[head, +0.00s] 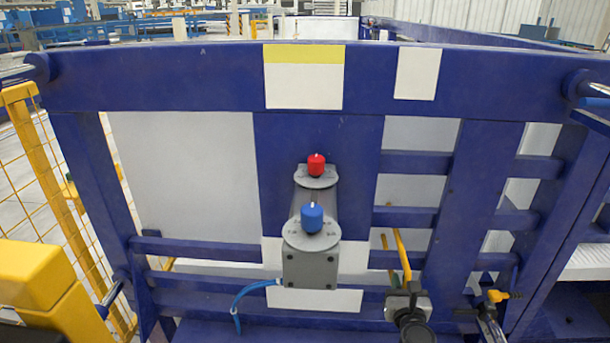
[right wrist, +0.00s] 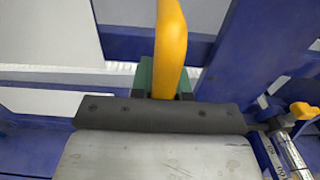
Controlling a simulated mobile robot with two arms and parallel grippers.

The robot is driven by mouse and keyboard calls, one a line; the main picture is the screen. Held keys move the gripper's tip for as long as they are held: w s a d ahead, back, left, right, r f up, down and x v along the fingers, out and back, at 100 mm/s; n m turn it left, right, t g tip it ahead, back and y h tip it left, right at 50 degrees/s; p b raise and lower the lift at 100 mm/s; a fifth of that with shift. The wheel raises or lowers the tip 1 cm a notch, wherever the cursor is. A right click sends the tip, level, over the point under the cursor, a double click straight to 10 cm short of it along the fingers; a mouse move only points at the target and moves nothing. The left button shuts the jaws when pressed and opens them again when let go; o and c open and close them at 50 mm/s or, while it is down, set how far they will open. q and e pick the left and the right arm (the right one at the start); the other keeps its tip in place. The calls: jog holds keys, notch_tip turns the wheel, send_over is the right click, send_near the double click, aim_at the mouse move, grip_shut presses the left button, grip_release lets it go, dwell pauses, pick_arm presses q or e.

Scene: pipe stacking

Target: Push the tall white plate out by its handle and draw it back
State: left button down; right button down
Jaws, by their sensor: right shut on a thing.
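A yellow bar-like handle (head: 402,254) stands in the lower right of the head view, in front of a white plate (head: 415,190) seen through the gaps of the blue frame. My right gripper (head: 407,287) is at the lower end of this handle. In the right wrist view the yellow handle (right wrist: 171,45) rises from between the green-padded fingers of my right gripper (right wrist: 160,88), which are shut on it. How the handle joins the plate is hidden. My left gripper is not in view.
A blue frame (head: 490,200) with crossbars surrounds the handle. A grey box (head: 310,268) with red (head: 316,165) and blue (head: 312,216) knobs is left of it. A yellow-tipped metal fitting (head: 497,296) is close on the right. A yellow mesh fence (head: 45,170) stands far left.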

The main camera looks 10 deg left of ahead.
jog(key=shift+s+r+p, duration=0.1)
jog(key=shift+p, duration=0.2)
dwell(0.4)
jog(key=shift+s, duration=0.85)
jog(key=shift+s+f, duration=0.1)
jog(key=shift+f, duration=0.1)
jog(key=s, duration=0.2)
jog(key=shift+s+p, duration=0.3)
jog(key=shift+s, duration=0.1)
dwell(0.6)
jog(key=c, duration=0.8)
grip_release()
jog(key=shift+c, duration=0.2)
jog(key=shift+d+r, duration=0.1)
